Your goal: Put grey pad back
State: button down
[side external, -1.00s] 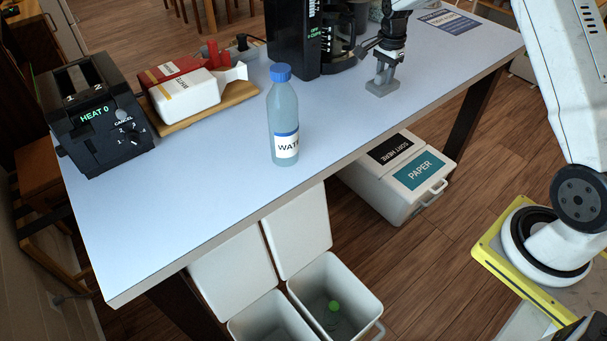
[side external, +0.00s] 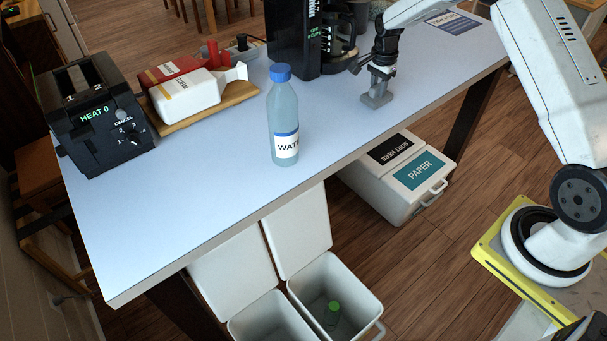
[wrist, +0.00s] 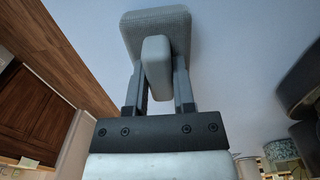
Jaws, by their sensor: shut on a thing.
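The grey pad (side external: 376,99) has a flat base with a block-like grip on top. My gripper (side external: 382,70) is shut on that grip from above, over the right part of the table. In the wrist view, both fingers of my gripper (wrist: 159,80) close on the grip (wrist: 156,60), with the textured pad base (wrist: 130,30) beyond. The pad is at or just above the table top; I cannot tell whether it touches. A printed sheet (side external: 453,23) lies at the table's far right end.
A coffee machine (side external: 298,38) stands close behind my gripper. A water bottle (side external: 283,120) stands upright mid-table. The toaster (side external: 95,115) and a wooden board (side external: 205,108) with cartons are at the left. Open bins (side external: 335,275) stand below the front edge. The front table area is clear.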

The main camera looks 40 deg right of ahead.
aim_at(378, 86)
jog(key=shift+f, duration=0.1)
jog(key=shift+c, duration=2.2)
grip_release()
notch_tip(378, 86, up, 12)
jog(key=shift+a, duration=0.1)
